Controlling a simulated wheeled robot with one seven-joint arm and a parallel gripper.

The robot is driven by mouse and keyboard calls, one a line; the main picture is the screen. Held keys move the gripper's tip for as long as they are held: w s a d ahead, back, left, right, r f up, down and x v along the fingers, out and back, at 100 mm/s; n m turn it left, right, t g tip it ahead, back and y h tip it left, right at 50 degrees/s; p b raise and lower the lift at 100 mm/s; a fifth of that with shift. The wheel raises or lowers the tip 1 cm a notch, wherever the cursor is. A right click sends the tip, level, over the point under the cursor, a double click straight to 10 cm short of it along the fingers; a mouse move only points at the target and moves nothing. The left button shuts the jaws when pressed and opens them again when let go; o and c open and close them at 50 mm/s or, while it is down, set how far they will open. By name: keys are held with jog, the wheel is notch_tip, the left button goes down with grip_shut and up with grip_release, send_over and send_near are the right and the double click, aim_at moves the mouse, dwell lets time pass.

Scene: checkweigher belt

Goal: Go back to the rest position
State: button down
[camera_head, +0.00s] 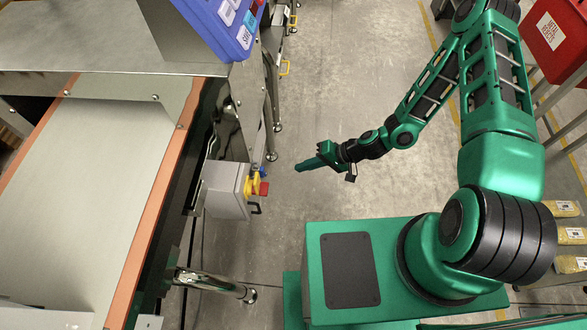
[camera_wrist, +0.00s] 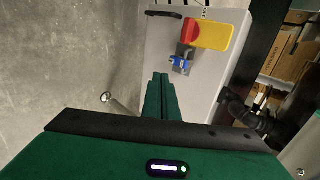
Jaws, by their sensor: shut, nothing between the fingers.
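My gripper (camera_head: 308,165) is green and hangs over the bare floor in the head view, to the right of the checkweigher. In the wrist view its two fingers (camera_wrist: 160,84) lie together, shut with nothing between them. A grey box with a red and yellow switch (camera_head: 228,190) is mounted on the machine's side, left of and nearer than the gripper. The box also shows in the wrist view (camera_wrist: 205,60), beyond the fingertips. I cannot see any contact between the fingers and the box.
The checkweigher belt (camera_head: 85,180) with its orange edges fills the left. A blue control panel (camera_head: 228,22) stands at its top. A red bin (camera_head: 553,35) and yellow packages (camera_head: 568,236) are on the right. The floor (camera_head: 350,80) between is clear.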

jog(key=shift+s+d+r, duration=0.1)
jog(key=shift+d+r, duration=0.3)
jog(key=shift+d, duration=0.1)
jog(key=d+r+n+g+h, duration=0.15)
jog(key=d+r+h, duration=0.55)
jog(key=d+r, duration=1.65)
jog(key=s+d+r+m+h, duration=0.3)
jog(key=s+d+r, duration=0.6)
jog(key=r, duration=0.2)
jog(key=s+d+r+m, duration=0.1)
jog(key=s+r+m, duration=0.2)
jog(key=s+r, duration=0.5)
jog(key=s, duration=0.3)
jog(key=shift+s+d+r, duration=0.25)
jog(key=shift+s+r, duration=0.1)
jog(key=shift+r, duration=0.05)
